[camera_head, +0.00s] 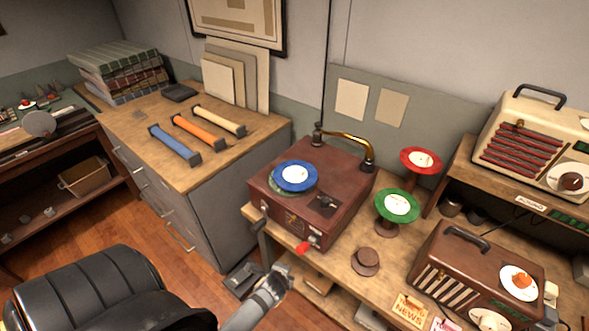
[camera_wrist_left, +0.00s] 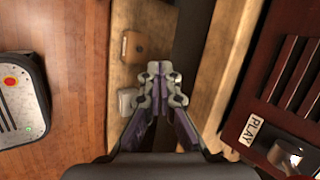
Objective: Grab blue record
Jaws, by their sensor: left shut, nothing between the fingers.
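The blue record (camera_head: 284,185), with a white label, lies on top of the dark red record player (camera_head: 268,207) on the wooden bench. A brass-coloured tonearm (camera_head: 345,137) stands behind it. My left gripper (camera_head: 282,272) is low in front of the bench's front edge, below and apart from the record player. In the left wrist view its fingers (camera_wrist_left: 160,84) are shut and empty, above the floor and a lower shelf. The player's side with a PLAY label (camera_wrist_left: 250,130) shows at right there; the blue record is out of that view. My right gripper is not in view.
A green record (camera_head: 408,211) and a red record (camera_head: 410,155) sit on stands right of the player. An empty brown stand (camera_head: 365,260) and a brown radio (camera_head: 440,262) are nearby. A black padded seat (camera_head: 85,285) is at lower left. Open floor lies between seat and cabinet.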

